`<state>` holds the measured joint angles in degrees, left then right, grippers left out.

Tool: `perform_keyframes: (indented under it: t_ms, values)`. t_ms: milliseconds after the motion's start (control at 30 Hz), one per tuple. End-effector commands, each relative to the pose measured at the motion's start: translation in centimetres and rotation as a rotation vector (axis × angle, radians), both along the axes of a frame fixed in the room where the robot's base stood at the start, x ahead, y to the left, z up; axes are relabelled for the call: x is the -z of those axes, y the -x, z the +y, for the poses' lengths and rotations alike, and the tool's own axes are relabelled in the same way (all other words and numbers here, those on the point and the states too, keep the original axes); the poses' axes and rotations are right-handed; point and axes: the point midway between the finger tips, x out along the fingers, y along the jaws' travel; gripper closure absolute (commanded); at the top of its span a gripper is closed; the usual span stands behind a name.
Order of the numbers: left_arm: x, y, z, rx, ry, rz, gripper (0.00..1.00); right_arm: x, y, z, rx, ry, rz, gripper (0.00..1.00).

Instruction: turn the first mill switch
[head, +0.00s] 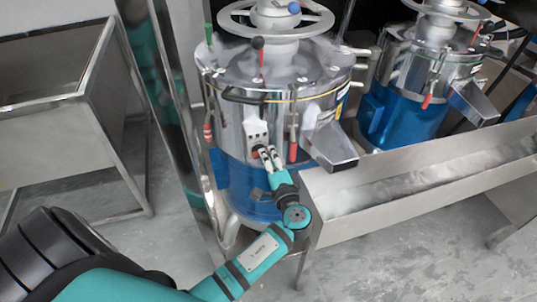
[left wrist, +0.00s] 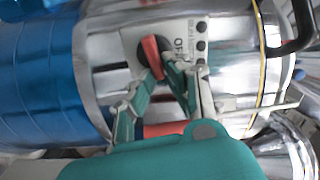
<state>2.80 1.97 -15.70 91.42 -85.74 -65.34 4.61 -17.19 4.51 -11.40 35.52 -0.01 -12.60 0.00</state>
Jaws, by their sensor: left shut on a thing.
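The first mill (head: 275,90) is a silver drum with a blue base and a handwheel on top. Its switch panel (head: 256,129) is a pale plate on the drum's front. The red switch knob (left wrist: 152,55) shows on its dark round mount in the left wrist view, tilted a little from upright in the picture. My left gripper (head: 267,154) is at the lower part of the panel, shut on the red switch knob. Its fingertips (left wrist: 162,68) are at the knob's lower end and partly hide it. My right gripper is in neither view.
A second mill (head: 420,75) stands behind to the right. A long metal trough (head: 440,160) runs under the spouts, right of my left arm. Red-handled clamps (head: 293,143) hang around the first mill. A metal bin (head: 45,120) is at the left.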

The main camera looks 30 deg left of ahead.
Motion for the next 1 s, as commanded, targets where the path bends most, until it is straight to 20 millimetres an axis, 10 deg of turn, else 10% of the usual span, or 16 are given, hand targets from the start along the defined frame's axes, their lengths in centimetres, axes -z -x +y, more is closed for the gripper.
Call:
perform_keyframes:
  t_ms: [867,1000]
  values:
    - [0.55,0.03,-0.10,0.002,-0.105,0.129,1.00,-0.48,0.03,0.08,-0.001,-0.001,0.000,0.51]
    - [0.52,0.03,-0.09,0.001,-0.105,0.129,0.74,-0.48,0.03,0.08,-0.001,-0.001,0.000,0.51]
